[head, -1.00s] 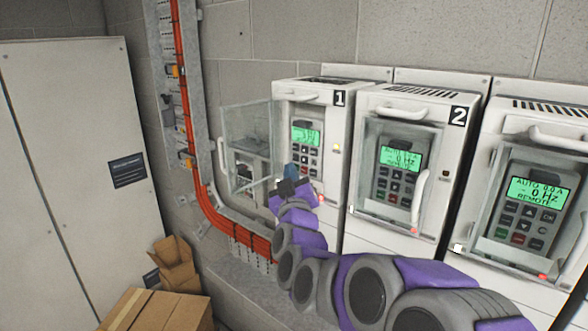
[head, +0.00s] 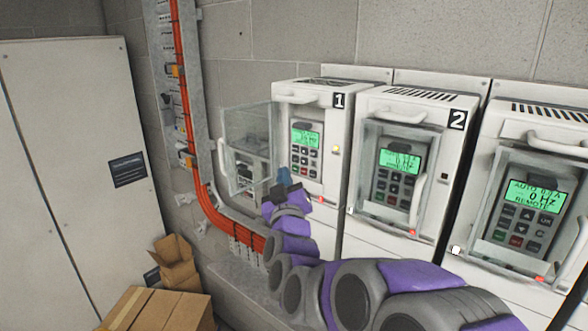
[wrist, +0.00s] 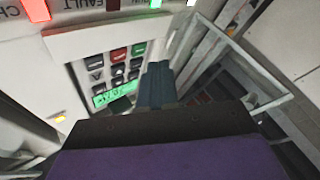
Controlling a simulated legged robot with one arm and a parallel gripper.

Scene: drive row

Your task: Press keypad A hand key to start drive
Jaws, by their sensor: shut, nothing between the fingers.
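Drive 1 (head: 334,124) has its clear door (head: 246,150) swung open to the left. Its keypad (head: 304,163) is uncovered, with a lit green display (head: 306,137) and dark, red and green keys. In the wrist view the keypad (wrist: 112,68) appears upside down; a green key (wrist: 138,49) and red key (wrist: 119,54) show. No letter A is legible. My gripper (head: 284,177) is shut and empty, in front of and below left of the keypad. Its blue fingertips (wrist: 156,72) overlap the keypad's edge in the wrist view; I cannot tell whether they touch it.
Drives 2 (head: 402,115) and 3 (head: 535,140) stand to the right with clear doors closed. The open door's frame (wrist: 235,60) is close beside my gripper. Orange cables (head: 190,130) run down the wall at left. Cardboard boxes (head: 160,308) sit on the floor near a cabinet (head: 75,160).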

